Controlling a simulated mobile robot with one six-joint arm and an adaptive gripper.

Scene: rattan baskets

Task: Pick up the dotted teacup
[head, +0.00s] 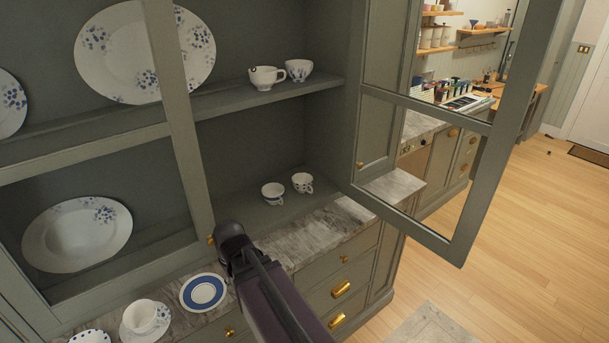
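Two small white teacups stand on the lower cabinet shelf. The right one (302,183) has dark spots and looks like the dotted teacup, though it is small in view. The left one (273,194) has a blue band. A white piece with dark dots (90,337) is cut off at the bottom left edge; I cannot tell whether it is a cup. My gripper (231,233) is in front of the cabinet, left of and nearer than the two lower cups, apart from them. Its fingers are not clear enough to show open or shut.
Two cups (266,78) (298,70) stand on the upper shelf. A glazed door (455,240) stands open at right; a door frame post (180,120) is at left. A blue-ringed plate (203,292) and a cup on a saucer (147,316) are on the marble counter (320,235).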

